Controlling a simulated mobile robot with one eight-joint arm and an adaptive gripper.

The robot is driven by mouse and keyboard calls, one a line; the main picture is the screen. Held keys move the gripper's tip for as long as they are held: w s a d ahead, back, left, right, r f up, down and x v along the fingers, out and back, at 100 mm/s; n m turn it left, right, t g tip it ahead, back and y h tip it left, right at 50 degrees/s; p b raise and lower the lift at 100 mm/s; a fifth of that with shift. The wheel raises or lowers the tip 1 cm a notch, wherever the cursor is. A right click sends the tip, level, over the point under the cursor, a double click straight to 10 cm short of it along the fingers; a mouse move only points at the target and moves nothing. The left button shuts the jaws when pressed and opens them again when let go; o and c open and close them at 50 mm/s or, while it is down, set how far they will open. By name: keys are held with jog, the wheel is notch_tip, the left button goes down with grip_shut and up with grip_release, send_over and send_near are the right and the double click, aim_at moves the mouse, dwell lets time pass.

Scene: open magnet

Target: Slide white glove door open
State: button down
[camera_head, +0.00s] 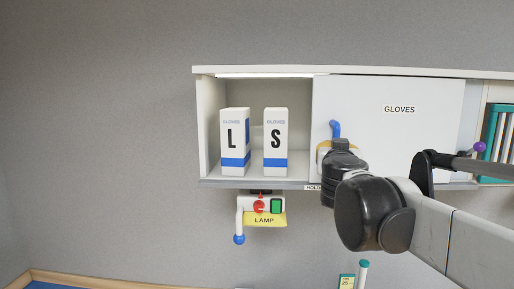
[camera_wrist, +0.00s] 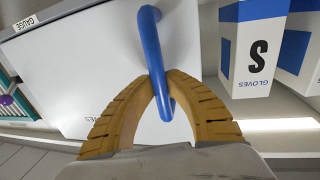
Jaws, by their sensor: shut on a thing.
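The white glove door (camera_head: 380,115), labelled GLOVES, covers the middle part of the wall cabinet in the head view. The left part of the cabinet stands open. The blue door handle (camera_head: 335,129) is near the door's left edge, and in the wrist view (camera_wrist: 153,50) it curves out from the door (camera_wrist: 80,70). My gripper (camera_wrist: 158,90) has its two tan fingers closed around the handle's bar. In the head view my wrist hides most of the gripper and the lower part of the handle.
Glove boxes L (camera_head: 233,150) and S (camera_head: 275,150) stand in the open left compartment. A lamp switch (camera_head: 262,206) with a blue-tipped lever hangs below the shelf.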

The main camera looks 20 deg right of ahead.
jog(key=d, duration=0.1)
jog(key=s+d, duration=0.1)
jog(key=d, duration=0.1)
jog(key=shift+d, duration=0.1)
jog(key=c, duration=1.6)
grip_release()
jog(key=shift+c, duration=0.2)
jog(key=shift+o, duration=1.4)
jog(key=shift+s+d, duration=0.1)
jog(key=shift+d, duration=0.05)
jog(key=v, duration=1.2)
